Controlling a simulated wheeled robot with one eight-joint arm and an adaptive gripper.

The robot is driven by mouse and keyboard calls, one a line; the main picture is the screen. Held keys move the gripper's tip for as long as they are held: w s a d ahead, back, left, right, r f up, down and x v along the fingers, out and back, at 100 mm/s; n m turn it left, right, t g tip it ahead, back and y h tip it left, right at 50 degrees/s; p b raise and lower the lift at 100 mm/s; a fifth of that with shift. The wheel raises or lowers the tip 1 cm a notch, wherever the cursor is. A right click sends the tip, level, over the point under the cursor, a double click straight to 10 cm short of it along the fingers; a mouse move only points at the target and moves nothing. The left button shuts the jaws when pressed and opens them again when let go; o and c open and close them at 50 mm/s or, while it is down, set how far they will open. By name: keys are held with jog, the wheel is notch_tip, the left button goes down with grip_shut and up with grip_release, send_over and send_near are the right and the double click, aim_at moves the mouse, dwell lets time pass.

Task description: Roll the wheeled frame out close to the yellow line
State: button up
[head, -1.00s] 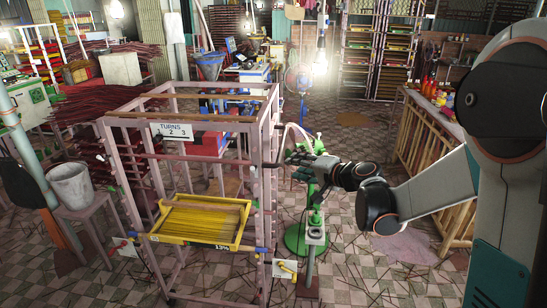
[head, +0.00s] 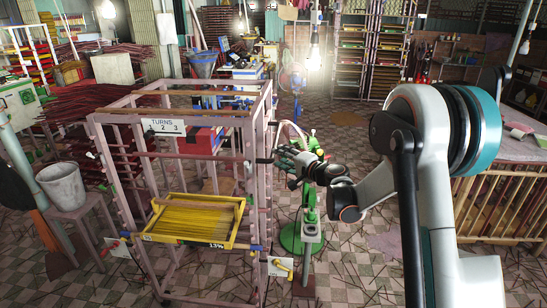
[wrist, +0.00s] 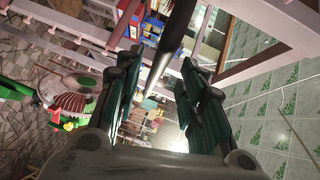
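The wheeled frame (head: 250,125) is a tall mauve metal rack in the left half of the head view, with a "TURNS 2 3" sign (head: 163,127). A yellow tray (head: 237,225) of yellow sticks sits low in it. My gripper (head: 275,157) is at the rack's right side, beside a dark handle bar (head: 262,161). In the wrist view, the fingers of my gripper (wrist: 160,75) are apart, with the dark bar (wrist: 172,38) between them and gaps visible on both sides. I see no yellow line on the floor in either view.
A green stand (head: 301,235) is just right of the rack, under my forearm. A grey bucket (head: 62,186) on a stool is at left. A slatted wooden table (head: 510,205) is at right. Patterned tile floor (head: 350,260) shows in front and down the middle aisle.

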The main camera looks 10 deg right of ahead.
jog(key=shift+b+x, duration=0.45)
jog(key=shift+x, duration=2.2)
grip_shut()
